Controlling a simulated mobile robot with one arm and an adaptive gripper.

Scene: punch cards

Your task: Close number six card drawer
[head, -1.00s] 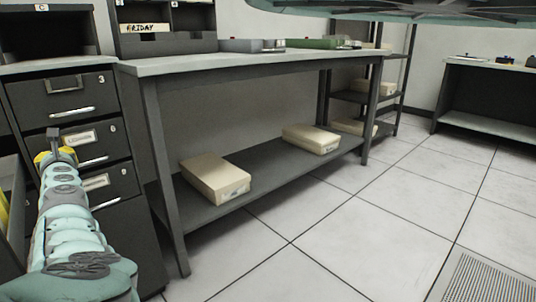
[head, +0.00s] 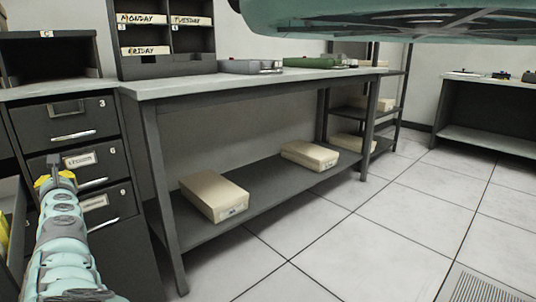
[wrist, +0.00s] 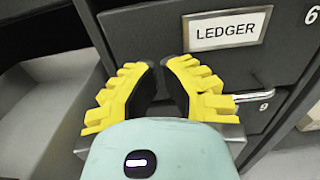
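The number six drawer (head: 110,158) is a dark grey front in the cabinet at left, with a white label and a silver handle. It looks about flush with the drawer above. In the wrist view, the same drawer front (wrist: 150,28) has a "LEDGER" label and a 6 at its right edge. My gripper (wrist: 160,66) has yellow fingers with dark pads, tips nearly together and nothing seen between them. It is in front of this drawer, left of and below the label; contact cannot be told. In the head view, my gripper (head: 56,165) hides the drawer's lower left part.
Drawer three (head: 66,118) is above and drawer nine (head: 100,214) below. An open compartment (wrist: 50,105) is left of my gripper in the wrist view. A long grey workbench (head: 240,84) stands right of the cabinet, with boxes on its lower shelf. The tiled floor at right is clear.

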